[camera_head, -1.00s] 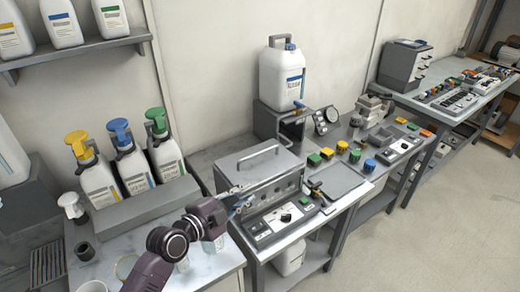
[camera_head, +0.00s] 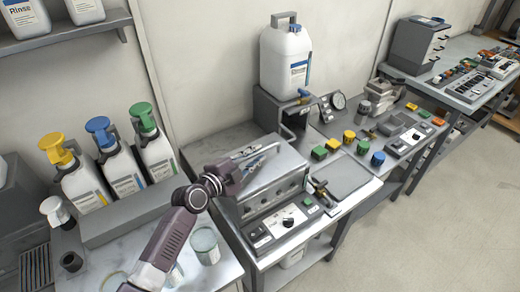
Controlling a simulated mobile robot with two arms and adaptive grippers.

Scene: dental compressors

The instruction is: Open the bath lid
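The bath is a grey metal box (camera_head: 277,198) on the middle bench, with a row of small knobs on its front. Its flat metal lid (camera_head: 286,168) lies down on it, closed. The lid's bar handle is largely hidden behind my gripper. My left gripper (camera_head: 262,154) reaches in from the left, low over the lid at the handle. Its fingers overlap the handle in the picture, so I cannot tell whether they are apart or closed around it. My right gripper is not in view.
A control panel (camera_head: 285,222) sits in front of the bath. A white jug (camera_head: 285,62) stands on a grey stand behind it. Several colored knobs (camera_head: 349,137) are to the right. Pump bottles (camera_head: 118,168) and a glass beaker (camera_head: 205,246) are on the left bench.

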